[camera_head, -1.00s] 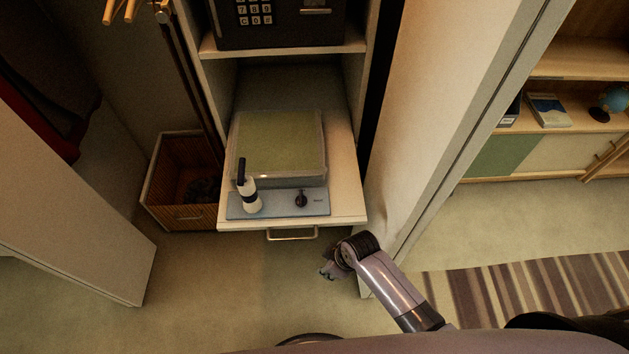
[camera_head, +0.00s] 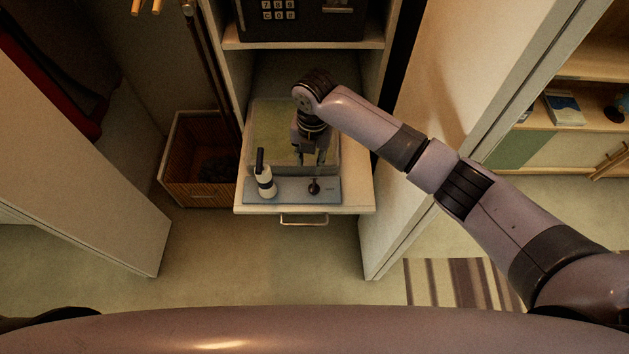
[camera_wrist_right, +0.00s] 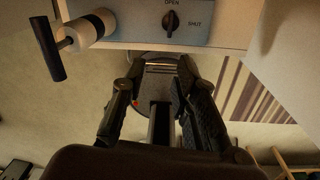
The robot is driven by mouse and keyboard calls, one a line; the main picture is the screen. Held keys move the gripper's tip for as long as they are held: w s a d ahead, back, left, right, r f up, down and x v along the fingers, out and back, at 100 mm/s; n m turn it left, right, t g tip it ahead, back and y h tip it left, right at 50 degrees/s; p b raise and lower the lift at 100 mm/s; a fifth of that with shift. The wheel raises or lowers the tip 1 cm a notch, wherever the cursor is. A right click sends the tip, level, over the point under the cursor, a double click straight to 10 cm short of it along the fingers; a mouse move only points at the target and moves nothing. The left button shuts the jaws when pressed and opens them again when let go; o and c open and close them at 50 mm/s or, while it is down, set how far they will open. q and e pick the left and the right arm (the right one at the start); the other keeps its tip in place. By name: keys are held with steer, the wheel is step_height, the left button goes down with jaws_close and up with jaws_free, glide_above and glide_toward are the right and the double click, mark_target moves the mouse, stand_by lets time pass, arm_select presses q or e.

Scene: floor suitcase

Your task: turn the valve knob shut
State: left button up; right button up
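The valve knob (camera_head: 314,187) is a small dark knob on a blue-grey panel (camera_head: 290,196) at the front of the pulled-out shelf. In the right wrist view the knob (camera_wrist_right: 171,22) stands near the top edge, with "OPEN" printed above it and "SHUT" to its right. Its long axis looks roughly upright, in line with "OPEN". My right gripper (camera_head: 310,155) is above the clear-sided box, just behind the knob in the head view, apart from it. In the right wrist view its fingers (camera_wrist_right: 160,95) are spread with nothing between them. My left gripper is out of view.
A white pump with a black handle (camera_head: 266,184) stands left of the knob. The box with green contents (camera_head: 264,130) lies behind the panel. The shelf (camera_head: 358,190) has a metal handle (camera_head: 303,221). Cabinet doors stand open on both sides; a wicker basket (camera_head: 190,190) is left.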

mark_target(314, 187)
steer(key=shift+n+h, duration=0.3)
steer(key=shift+n, duration=0.5)
steer(key=f+b, duration=1)
steer(key=w+d+f+b, duration=0.1)
steer(key=f+b, duration=0.4)
steer(key=b, duration=0.1)
steer(key=shift+f, duration=0.3)
steer(key=shift+r, duration=0.1)
jaws_close()
